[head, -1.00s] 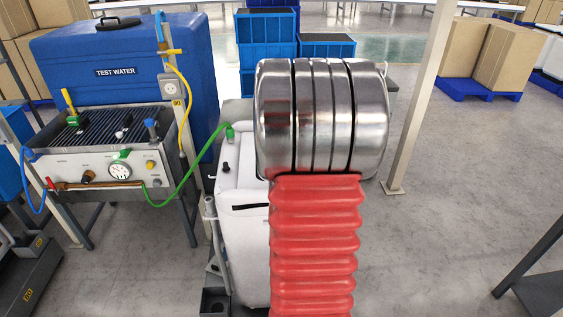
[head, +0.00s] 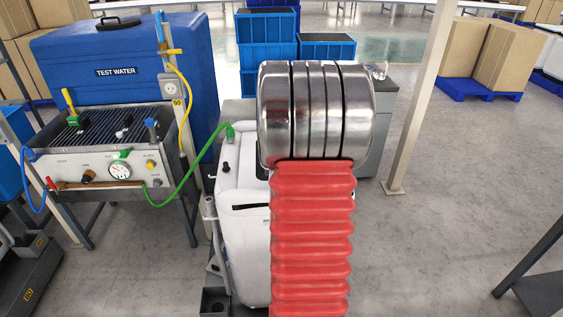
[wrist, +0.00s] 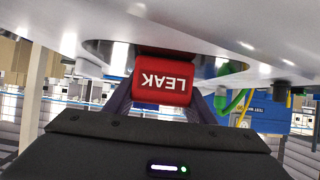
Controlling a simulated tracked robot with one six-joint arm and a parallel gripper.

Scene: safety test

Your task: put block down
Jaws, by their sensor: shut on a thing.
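A red block (wrist: 161,80) with "LEAK" in white letters, upside down in the picture, shows in the wrist view. My gripper (wrist: 162,98) is shut on it, with one dark finger on each side. The block is against or very near a glossy white surface (wrist: 255,35) at the top of the wrist view, beside a dark round opening. I cannot tell whether it touches that surface or sits partly in the opening. In the head view my own arm hides the gripper and the block.
A white machine body (head: 240,215) stands behind my arm, joined by a green hose (head: 190,178) to a test bench (head: 100,165). A blue "TEST WATER" tank (head: 120,60) is behind the bench.

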